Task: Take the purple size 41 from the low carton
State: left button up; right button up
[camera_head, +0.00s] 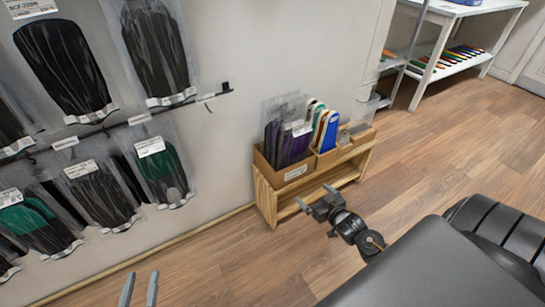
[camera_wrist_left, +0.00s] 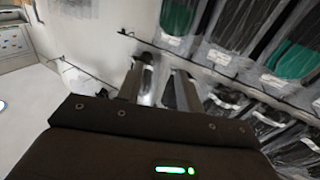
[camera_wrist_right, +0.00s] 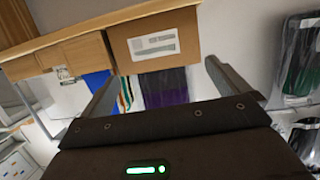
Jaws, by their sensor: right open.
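A low cardboard carton (camera_head: 293,178) on a wooden stand holds upright clear packs of dark and purple insoles (camera_head: 287,145). Their size marks are too small to read. In the right wrist view the carton front (camera_wrist_right: 157,45) shows a white label, with purple insoles (camera_wrist_right: 165,87) beside it. My right gripper (camera_head: 314,195) is open and empty in front of the stand, apart from the carton; its fingers (camera_wrist_right: 160,85) spread in the right wrist view. My left gripper (camera_head: 140,278) is open and empty at the lower left, near the wall; its fingers (camera_wrist_left: 163,75) point toward the hanging packs.
A smaller carton (camera_head: 326,158) with white, green and blue insoles (camera_head: 322,125) stands to the right. The wooden stand (camera_head: 318,188) is against the wall. Bagged packs (camera_head: 100,195) hang from wall rails at left. A white shelf (camera_head: 455,62) stands far right. The floor between is clear.

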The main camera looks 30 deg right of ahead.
notch_tip(320, 180, up, 6)
jog(key=w+d+r+t+b, duration=0.1)
jog(key=w+d+t+b, duration=0.1)
jog(key=w+d+t, duration=0.1)
jog(key=b, duration=0.1)
send_near(298, 155)
jog(key=w, duration=0.3)
jog(key=shift+y, duration=0.3)
jog(key=shift+w+d+f+b, duration=0.1)
jog(key=shift+w+b, duration=0.35)
jog(key=shift+w, duration=0.75)
jog(key=shift+w+d+f+b, duration=0.15)
jog(key=shift+w+b, duration=0.3)
jog(key=shift+w, duration=0.75)
jog(key=shift+w+r, duration=0.2)
jog(key=shift+w, duration=0.15)
pick_arm(q)
jog(key=s+a+r+t+h, duration=0.1)
jog(key=s+r+t+h, duration=0.1)
jog(key=r+t, duration=0.2)
jog(key=s+a+r+t+h, duration=0.1)
jog(key=r+t, duration=0.4)
jog(key=r, duration=0.5)
jog(key=s+a, duration=0.1)
jog(key=s, duration=0.1)
jog(key=shift+s+a+r+h, duration=0.15)
jog(key=shift+s+r+h, duration=0.05)
jog(key=shift+s+h, duration=0.2)
pick_arm(e)
jog(key=c, duration=1.1)
